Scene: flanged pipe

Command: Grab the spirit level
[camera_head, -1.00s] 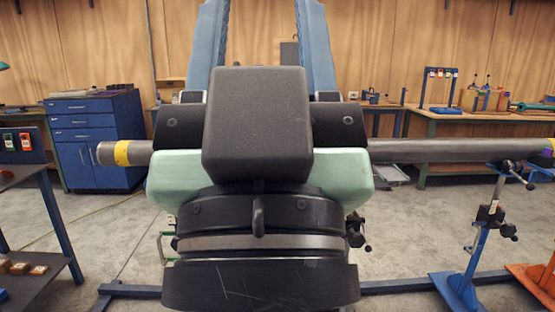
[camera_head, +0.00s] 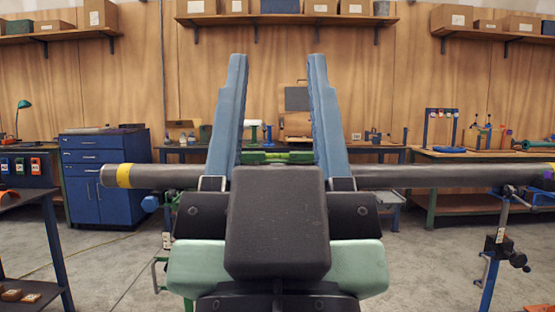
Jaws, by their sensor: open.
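My gripper (camera_head: 277,58) is in the middle of the head view, its two long blue fingers standing upright in the picture with a wide empty gap between them. A green bar (camera_head: 276,157), which looks like the spirit level, shows low in that gap, at about the height of the grey pipe. The black wrist block hides what is just below it. I cannot tell whether the bar rests on the pipe or how far it is from the fingers. The grey pipe (camera_head: 430,175) runs across the view behind my gripper, with a yellow band near its left end.
A blue stand (camera_head: 490,265) is under the pipe at right. A dark shelf unit (camera_head: 40,200) is at the left edge. A blue drawer cabinet (camera_head: 100,185) and workbenches (camera_head: 480,155) line the back wall. The floor (camera_head: 110,262) at left is mostly bare.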

